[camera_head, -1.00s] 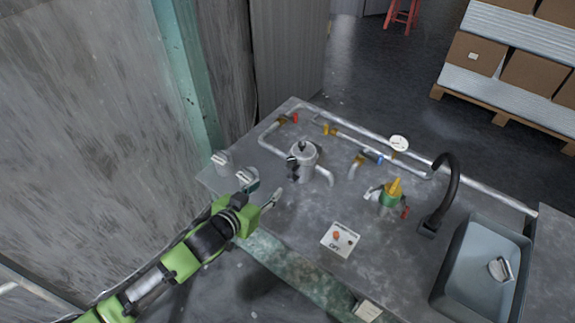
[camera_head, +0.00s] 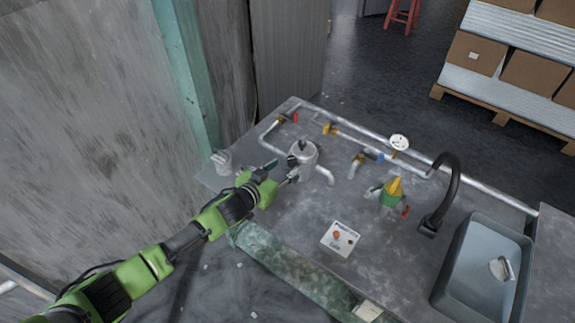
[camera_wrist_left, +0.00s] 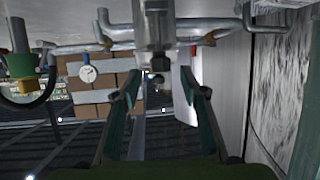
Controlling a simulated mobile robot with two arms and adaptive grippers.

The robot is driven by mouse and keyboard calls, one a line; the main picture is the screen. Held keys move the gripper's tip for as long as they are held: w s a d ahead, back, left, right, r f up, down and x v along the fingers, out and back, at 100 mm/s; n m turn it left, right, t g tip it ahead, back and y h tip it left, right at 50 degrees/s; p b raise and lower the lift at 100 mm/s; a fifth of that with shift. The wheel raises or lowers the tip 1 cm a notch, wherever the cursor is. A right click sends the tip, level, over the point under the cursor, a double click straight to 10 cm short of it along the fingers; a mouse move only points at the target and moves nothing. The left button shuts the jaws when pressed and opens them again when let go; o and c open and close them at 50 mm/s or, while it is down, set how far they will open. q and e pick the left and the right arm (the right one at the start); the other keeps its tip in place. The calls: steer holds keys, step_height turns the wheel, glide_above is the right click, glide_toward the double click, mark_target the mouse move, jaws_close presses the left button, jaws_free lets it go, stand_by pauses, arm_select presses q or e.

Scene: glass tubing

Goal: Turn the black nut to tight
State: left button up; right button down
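A grey metal vessel (camera_head: 303,153) with a pipe stands on the metal bench. A small black part, apparently the black nut (camera_head: 292,160), sticks out of its near left side. In the left wrist view a small dark knob (camera_wrist_left: 156,78), which looks like the nut, shows below the vessel (camera_wrist_left: 155,25) and between my fingers. My left gripper (camera_head: 282,172) is open and empty, its fingertips just short of the nut on the near side. The left wrist view shows its two fingers (camera_wrist_left: 160,98) wide apart. My right gripper is not in view.
A grey container (camera_head: 221,160) stands at the bench's left edge. Pipes with coloured valves and a gauge (camera_head: 399,142) run along the back. A green and yellow fitting (camera_head: 392,192), a panel (camera_head: 340,239), a black tap (camera_head: 445,190) and a sink (camera_head: 483,268) lie to the right.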

mark_target(289, 163)
arm_select(q)
steer(key=shift+b+x, duration=0.3)
steer(key=shift+x, duration=1.75)
steer(key=c, duration=1.1)
